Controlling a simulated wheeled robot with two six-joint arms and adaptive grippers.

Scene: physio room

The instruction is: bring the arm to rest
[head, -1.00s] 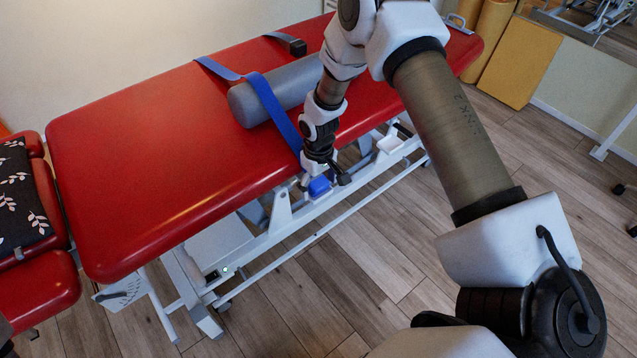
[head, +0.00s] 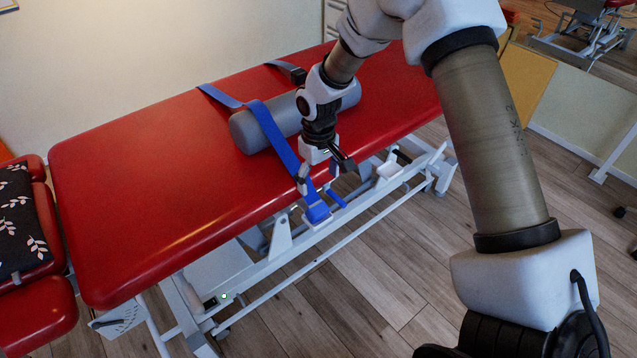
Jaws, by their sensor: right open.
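My right arm reaches in from the right of the head view. Its gripper (head: 322,174) is open and hangs just past the front edge of the red treatment table (head: 150,180). A blue strap (head: 275,140) crosses a grey bolster (head: 250,128) on the table and hangs over the front edge. The strap's lower end (head: 317,213) hangs free below the gripper. Whether the fingers touch the strap cannot be told. My left gripper is not in view.
The table's white metal frame (head: 280,236) is below the gripper. The wooden floor (head: 370,290) in front is clear.

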